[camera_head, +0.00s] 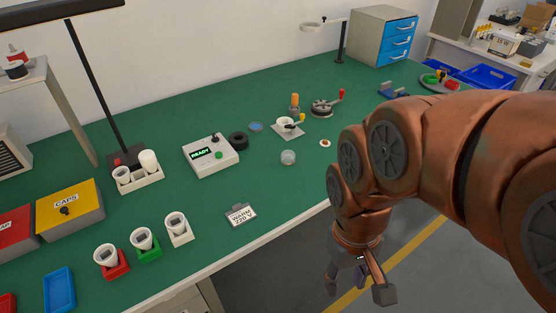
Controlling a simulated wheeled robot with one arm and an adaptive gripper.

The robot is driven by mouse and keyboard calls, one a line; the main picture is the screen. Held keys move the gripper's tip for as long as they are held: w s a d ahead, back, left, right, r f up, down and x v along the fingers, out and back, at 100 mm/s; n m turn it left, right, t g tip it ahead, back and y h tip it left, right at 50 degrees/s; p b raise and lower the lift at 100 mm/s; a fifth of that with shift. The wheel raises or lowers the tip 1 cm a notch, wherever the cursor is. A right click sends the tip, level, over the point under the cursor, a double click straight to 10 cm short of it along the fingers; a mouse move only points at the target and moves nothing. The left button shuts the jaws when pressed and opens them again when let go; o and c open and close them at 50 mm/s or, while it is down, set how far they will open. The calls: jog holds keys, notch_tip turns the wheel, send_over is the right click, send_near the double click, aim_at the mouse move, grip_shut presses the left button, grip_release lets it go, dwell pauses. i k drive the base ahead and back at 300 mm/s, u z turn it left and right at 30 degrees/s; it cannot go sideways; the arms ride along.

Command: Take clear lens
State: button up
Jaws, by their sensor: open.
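A small pale, see-through round piece (288,158), which looks like the clear lens, lies on the green bench top (215,215) near its front edge. A flat blue disc (256,127) lies behind it, to the left. My gripper (358,288) hangs at the lower middle right, in front of the bench edge and over the grey floor. Its fingers are spread apart with nothing visible between them. It is well apart from the clear piece.
A box reading READY (211,154), a black ring (238,140) and a small fixture with a yellow knob (287,129) stand near the clear piece. White cups in coloured holders line the front left. Bare bench lies left of the clear piece.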

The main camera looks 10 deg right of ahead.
aim_at(287, 156)
jog(key=u, duration=0.4)
jog(key=k, duration=0.45)
jog(key=u, duration=0.75)
jog(key=i, duration=0.95)
jog(key=z, duration=0.45)
